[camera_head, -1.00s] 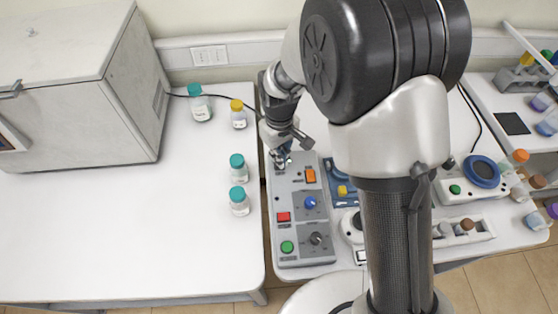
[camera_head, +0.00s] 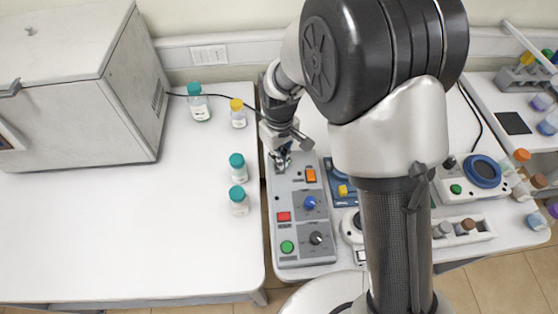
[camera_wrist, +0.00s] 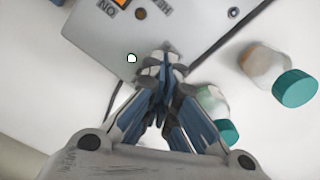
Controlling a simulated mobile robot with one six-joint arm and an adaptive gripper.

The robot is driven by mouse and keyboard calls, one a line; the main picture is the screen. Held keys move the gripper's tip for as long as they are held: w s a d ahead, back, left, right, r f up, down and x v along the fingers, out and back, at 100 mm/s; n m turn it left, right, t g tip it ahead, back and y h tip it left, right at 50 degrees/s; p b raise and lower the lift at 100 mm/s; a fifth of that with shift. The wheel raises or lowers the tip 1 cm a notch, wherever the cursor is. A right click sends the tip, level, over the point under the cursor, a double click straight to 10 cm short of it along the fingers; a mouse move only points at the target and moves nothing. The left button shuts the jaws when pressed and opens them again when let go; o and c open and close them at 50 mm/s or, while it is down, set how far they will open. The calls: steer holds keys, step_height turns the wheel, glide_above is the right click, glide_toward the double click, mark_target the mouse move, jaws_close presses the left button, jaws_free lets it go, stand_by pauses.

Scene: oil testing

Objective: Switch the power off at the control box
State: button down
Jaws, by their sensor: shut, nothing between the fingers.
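The grey control box (camera_head: 282,197) lies on the bench in the middle of the head view. It carries an orange switch (camera_head: 311,176), a blue knob (camera_head: 310,202), a red button (camera_head: 284,216), a green button (camera_head: 287,247) and a black knob (camera_head: 316,238). My gripper (camera_head: 281,161) is shut and empty over the box's far end. In the wrist view, my gripper's closed fingertips (camera_wrist: 163,60) are at the edge of the box (camera_wrist: 95,40), beside a small white round part (camera_wrist: 131,58). The fingers hide what lies under them; I cannot tell whether they touch the box.
Bottles with teal caps (camera_head: 238,200) and a yellow-capped bottle (camera_head: 238,114) stand left of the box. A large grey cabinet (camera_head: 75,90) is at the back left. A blue-topped device (camera_head: 483,172) and tube racks stand at the right. The left table front is clear.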

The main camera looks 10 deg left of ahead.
steer(key=shift+f+b, duration=0.45)
steer(key=shift+f, duration=0.3)
stand_by(0.3)
steer(key=shift+r+p, duration=2.65)
steer(key=shift+r, duration=0.9)
steer(key=shift+f, duration=0.1)
